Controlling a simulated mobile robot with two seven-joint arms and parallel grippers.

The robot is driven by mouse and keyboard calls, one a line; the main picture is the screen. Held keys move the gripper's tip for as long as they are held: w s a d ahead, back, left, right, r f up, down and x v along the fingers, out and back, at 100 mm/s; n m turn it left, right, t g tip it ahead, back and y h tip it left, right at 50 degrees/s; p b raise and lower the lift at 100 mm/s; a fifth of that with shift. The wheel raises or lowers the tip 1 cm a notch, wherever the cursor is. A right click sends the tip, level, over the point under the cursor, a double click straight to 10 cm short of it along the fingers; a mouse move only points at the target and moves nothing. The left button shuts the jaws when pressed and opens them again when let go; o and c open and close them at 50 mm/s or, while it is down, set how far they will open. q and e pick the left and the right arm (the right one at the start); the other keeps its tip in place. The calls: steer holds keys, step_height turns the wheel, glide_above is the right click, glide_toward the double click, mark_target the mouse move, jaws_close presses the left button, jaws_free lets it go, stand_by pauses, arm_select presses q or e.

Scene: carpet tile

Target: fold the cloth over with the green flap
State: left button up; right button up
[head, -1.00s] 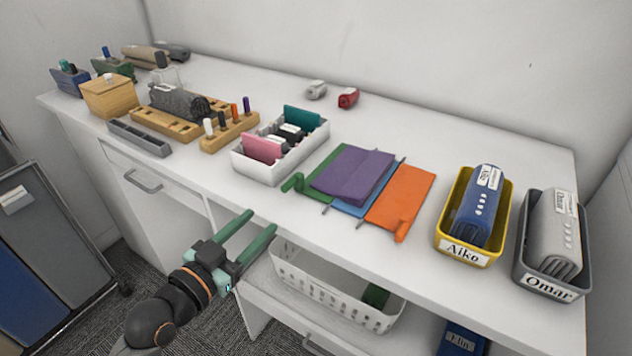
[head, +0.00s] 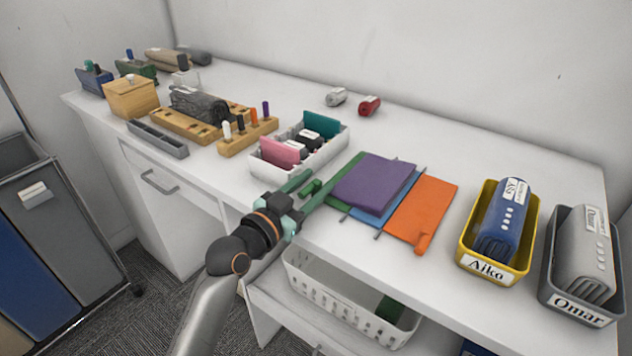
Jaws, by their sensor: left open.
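The cloth lies on the white desk, with a purple panel (head: 374,183) on top and a blue part (head: 376,214) showing below it. Its green flap (head: 347,172) sticks out at the left, with a small rolled green tab (head: 311,187). Its orange flap (head: 422,208) is spread flat to the right, with a tab at its front corner. My left gripper (head: 320,178) is open at the cloth's left side, its green fingers either side of the green tab. I cannot tell whether they touch it. My right gripper is not in view.
A white divided box (head: 266,172) stands just left of the gripper. A yellow bin (head: 465,247) and a grey bin (head: 548,283) stand to the right. A white basket (head: 340,300) sits below the desk's front edge. The desk behind the cloth is mostly clear.

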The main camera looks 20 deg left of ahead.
arm_select(q)
steer(key=shift+w+d, duration=0.2)
steer(key=shift+w, duration=0.3)
steer(key=c, duration=0.7)
steer(key=shift+a, duration=0.1)
jaws_close()
